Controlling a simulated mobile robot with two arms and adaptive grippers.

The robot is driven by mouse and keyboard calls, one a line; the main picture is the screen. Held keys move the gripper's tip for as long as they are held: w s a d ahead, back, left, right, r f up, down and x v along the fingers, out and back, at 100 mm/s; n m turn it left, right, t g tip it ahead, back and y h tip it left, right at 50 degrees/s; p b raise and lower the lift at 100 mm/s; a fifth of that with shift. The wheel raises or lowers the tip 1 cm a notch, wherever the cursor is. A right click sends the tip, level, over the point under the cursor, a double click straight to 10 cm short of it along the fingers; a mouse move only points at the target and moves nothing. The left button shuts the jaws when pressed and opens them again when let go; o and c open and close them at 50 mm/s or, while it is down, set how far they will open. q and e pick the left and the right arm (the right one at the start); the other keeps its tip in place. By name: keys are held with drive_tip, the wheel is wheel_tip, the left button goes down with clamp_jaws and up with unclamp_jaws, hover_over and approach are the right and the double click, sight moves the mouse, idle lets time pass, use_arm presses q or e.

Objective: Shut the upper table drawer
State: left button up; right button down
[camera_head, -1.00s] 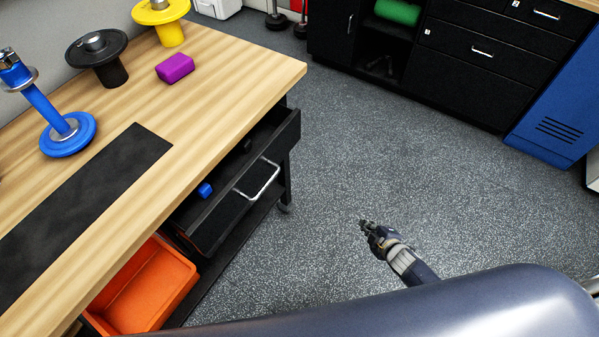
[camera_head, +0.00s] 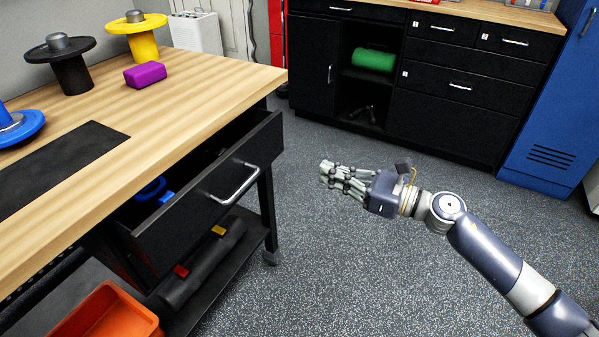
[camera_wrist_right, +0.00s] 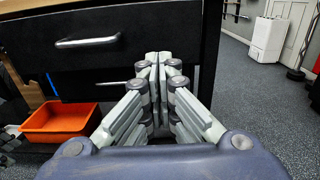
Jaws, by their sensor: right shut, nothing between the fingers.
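The upper table drawer (camera_head: 215,200) is black with a silver bar handle (camera_head: 237,184). It stands pulled out from under the wood-topped table (camera_head: 190,90), and blue items (camera_head: 152,190) lie inside. My right gripper (camera_head: 327,173) is shut and empty, apart from the drawer, to the right of its handle in the head view. In the right wrist view the closed fingers (camera_wrist_right: 157,62) overlap the right part of the drawer front (camera_wrist_right: 110,22), with the handle (camera_wrist_right: 88,41) to their left. My left gripper is not in view.
An orange bin (camera_head: 110,315) is below the table at left. A dark lower shelf (camera_head: 225,265) holds a dark roll with red and yellow pieces. Speckled floor (camera_head: 330,280) is open on the right, before black cabinets (camera_head: 440,120).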

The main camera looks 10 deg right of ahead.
sight(267, 151)
drive_tip(key=x, duration=1.3)
drive_tip(key=shift+w+p, duration=0.15)
drive_tip(key=shift+p, duration=0.15)
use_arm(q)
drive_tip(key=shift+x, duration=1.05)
use_arm(e)
drive_tip(key=shift+w+a, duration=0.15)
drive_tip(key=shift+a, duration=0.1)
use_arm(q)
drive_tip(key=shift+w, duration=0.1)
